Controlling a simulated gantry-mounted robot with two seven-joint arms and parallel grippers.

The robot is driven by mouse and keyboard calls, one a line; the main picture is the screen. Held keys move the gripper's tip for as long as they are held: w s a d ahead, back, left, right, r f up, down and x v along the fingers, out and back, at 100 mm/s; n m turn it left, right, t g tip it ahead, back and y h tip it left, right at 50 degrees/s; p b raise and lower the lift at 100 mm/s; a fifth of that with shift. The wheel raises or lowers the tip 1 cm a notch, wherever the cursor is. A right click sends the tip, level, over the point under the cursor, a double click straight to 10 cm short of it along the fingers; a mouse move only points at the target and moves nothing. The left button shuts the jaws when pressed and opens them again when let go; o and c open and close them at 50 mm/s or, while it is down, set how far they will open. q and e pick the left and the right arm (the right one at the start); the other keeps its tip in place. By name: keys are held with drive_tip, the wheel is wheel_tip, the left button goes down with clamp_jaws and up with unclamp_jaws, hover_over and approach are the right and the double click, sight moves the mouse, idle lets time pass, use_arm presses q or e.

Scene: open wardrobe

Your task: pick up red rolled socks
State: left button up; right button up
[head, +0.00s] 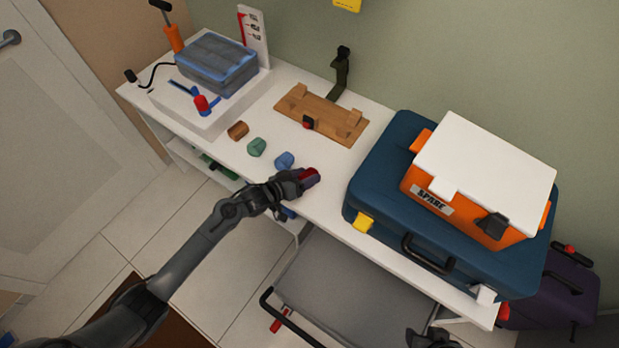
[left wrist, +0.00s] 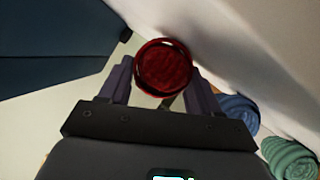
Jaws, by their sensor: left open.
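The red rolled socks (head: 310,176) lie on the white tabletop at the tip of my left gripper (head: 300,182). In the left wrist view the red socks (left wrist: 164,68) show as a round roll end, between and slightly ahead of the two fingers of my left gripper (left wrist: 160,82). The jaws are open, with a finger on either side of the roll; whether they touch it I cannot tell. In the head view the gripper hides part of the socks. A dark part at the bottom right edge appears to be my right gripper (head: 430,339), mostly cut off.
Blue socks (head: 284,160), green socks (head: 256,147) and a brown roll (head: 238,131) lie left of the red socks. A wooden board (head: 321,115) is behind. A blue suitcase (head: 381,170) bearing an orange box (head: 425,190) stands close on the right.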

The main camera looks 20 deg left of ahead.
use_arm(q)
drive_tip(key=c, duration=0.7)
